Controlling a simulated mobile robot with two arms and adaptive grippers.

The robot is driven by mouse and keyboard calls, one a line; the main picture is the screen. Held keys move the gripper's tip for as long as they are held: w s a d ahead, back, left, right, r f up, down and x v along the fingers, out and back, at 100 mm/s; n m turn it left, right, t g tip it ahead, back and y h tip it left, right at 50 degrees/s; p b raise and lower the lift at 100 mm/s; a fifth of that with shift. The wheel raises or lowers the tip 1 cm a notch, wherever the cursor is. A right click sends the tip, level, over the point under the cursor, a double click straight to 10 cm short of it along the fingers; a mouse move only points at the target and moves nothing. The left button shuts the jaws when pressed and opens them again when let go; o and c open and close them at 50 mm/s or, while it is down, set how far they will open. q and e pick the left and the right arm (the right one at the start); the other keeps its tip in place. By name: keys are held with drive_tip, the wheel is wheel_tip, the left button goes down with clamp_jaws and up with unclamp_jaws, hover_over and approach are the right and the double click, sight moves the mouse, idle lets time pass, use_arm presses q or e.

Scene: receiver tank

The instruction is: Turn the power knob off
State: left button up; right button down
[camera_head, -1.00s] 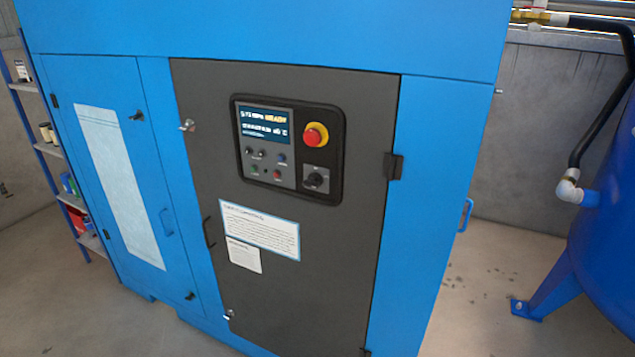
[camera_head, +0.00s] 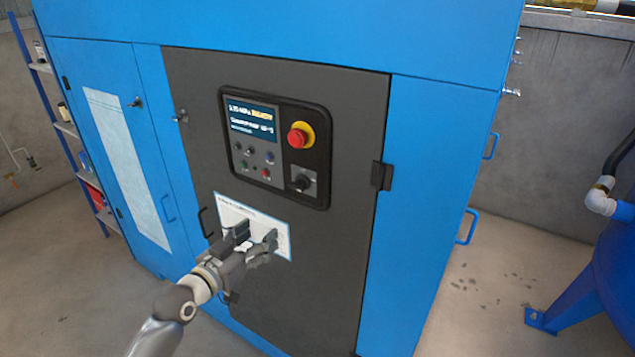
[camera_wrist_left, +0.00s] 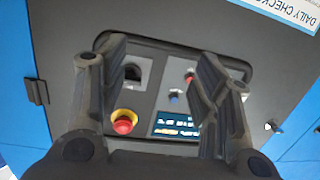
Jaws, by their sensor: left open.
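The black power knob (camera_head: 302,183) sits on a grey square plate at the lower right of the control panel (camera_head: 322,150). In the left wrist view the knob (camera_wrist_left: 132,73) shows at the upper left, close beside the left finger in the picture. My left gripper (camera_head: 256,240) is open and empty, below and left of the knob in the head view, in front of the white label. In the left wrist view its two fingers (camera_wrist_left: 160,65) spread across the panel. It appears apart from the knob. My right gripper is not in view.
A red emergency button (camera_head: 297,138) on a yellow ring sits just above the knob. A lit display (camera_head: 252,122) and small buttons are to its left. A black latch (camera_head: 381,175) juts from the grey door's right edge. A blue tank (camera_head: 600,290) stands at right.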

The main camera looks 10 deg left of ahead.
use_arm(q)
drive_tip(key=m+t+h, duration=0.1)
drive_tip(key=h, duration=0.1)
approach(295, 189)
drive_tip(key=shift+y, duration=0.3)
drive_tip(key=p+x, duration=0.2)
drive_tip(key=x, duration=0.5)
drive_tip(key=shift+w+d+r, duration=0.15)
drive_tip(key=shift+w+d, duration=0.1)
drive_tip(key=shift+w, duration=0.1)
drive_tip(key=shift+p+x, duration=0.4)
drive_tip(key=shift+x, duration=0.5)
drive_tip(key=shift+c, duration=0.3)
drive_tip(key=c, duration=1)
